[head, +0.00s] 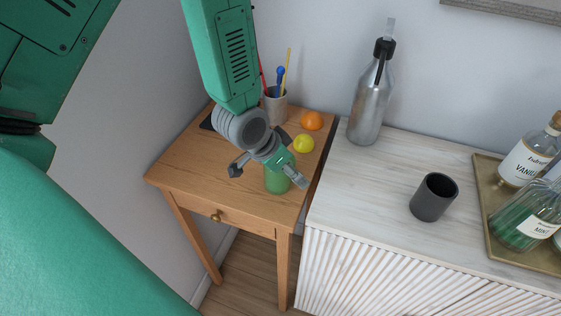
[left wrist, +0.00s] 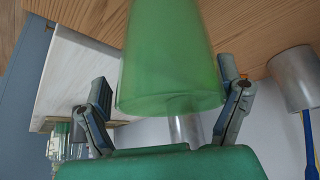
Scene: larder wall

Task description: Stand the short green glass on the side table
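The short green glass (head: 277,183) is upright on the wooden side table (head: 185,160), near its right front part. My left gripper (head: 266,176) is just above and around it, with its fingers spread to either side. In the left wrist view the green glass (left wrist: 170,65) fills the middle, between the open fingers of my left gripper (left wrist: 165,82). A gap shows on the left finger's side; the right finger is close to the glass, and I cannot tell if it touches. My right gripper is not in view.
A lemon (head: 303,143), an orange (head: 312,120) and a pencil cup (head: 274,107) stand behind the glass. The white cabinet (head: 370,190) on the right holds a tall bottle (head: 370,100), a dark cup (head: 433,198) and a tray (head: 497,240) of bottles. The table's left front is clear.

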